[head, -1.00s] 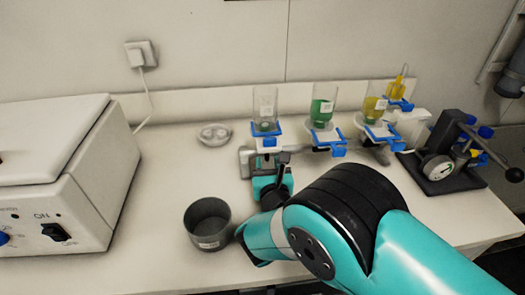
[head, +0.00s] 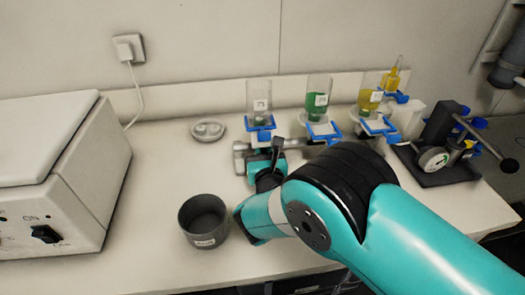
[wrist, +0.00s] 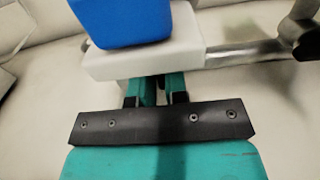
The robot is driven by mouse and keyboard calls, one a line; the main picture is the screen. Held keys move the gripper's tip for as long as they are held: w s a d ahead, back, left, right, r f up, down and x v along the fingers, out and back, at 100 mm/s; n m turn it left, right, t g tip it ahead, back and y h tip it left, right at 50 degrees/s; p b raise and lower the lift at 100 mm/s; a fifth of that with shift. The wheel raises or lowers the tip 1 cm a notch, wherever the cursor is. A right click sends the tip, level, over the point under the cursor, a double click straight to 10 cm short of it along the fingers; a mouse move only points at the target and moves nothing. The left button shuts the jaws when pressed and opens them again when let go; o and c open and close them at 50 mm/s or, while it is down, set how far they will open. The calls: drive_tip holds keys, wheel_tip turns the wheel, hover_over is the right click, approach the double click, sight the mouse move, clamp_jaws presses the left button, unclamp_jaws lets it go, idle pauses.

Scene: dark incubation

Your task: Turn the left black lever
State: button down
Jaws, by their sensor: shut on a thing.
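The left filter station has a clear cup (head: 259,97) on a blue clamp (head: 259,135), at the left end of a metal manifold. My gripper (head: 264,165) is right in front of and below this clamp. In the wrist view my gripper (wrist: 155,88) has its teal fingers close together, reaching under a white block (wrist: 145,60) with a blue part (wrist: 120,20) on top. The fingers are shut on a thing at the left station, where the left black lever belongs. The lever itself is hidden by the fingers and block, so its angle cannot be told.
Stations with green liquid (head: 318,98) and yellow liquid (head: 370,100) stand to the right. A grey pot (head: 203,220) stands left of my arm. A white incubator box (head: 50,165) is at far left, a black gauge stand (head: 440,160) at right. A small dish (head: 208,130) lies behind.

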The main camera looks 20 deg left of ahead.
drive_tip(key=shift+f, duration=0.1)
drive_tip(key=m+b, duration=0.3)
drive_tip(key=shift+d+f, duration=0.1)
drive_tip(key=shift+f, duration=0.05)
drive_tip(key=m+b, duration=0.5)
drive_tip(key=shift+w+d+f, duration=0.1)
drive_tip(key=m+b, duration=0.5)
drive_tip(key=shift+f+m+b, duration=0.15)
drive_tip(key=shift+m+b, duration=0.25)
drive_tip(key=m+b, duration=0.4)
drive_tip(key=c, duration=1.1)
unclamp_jaws()
drive_tip(key=shift+c, duration=0.2)
drive_tip(key=shift+r, duration=0.2)
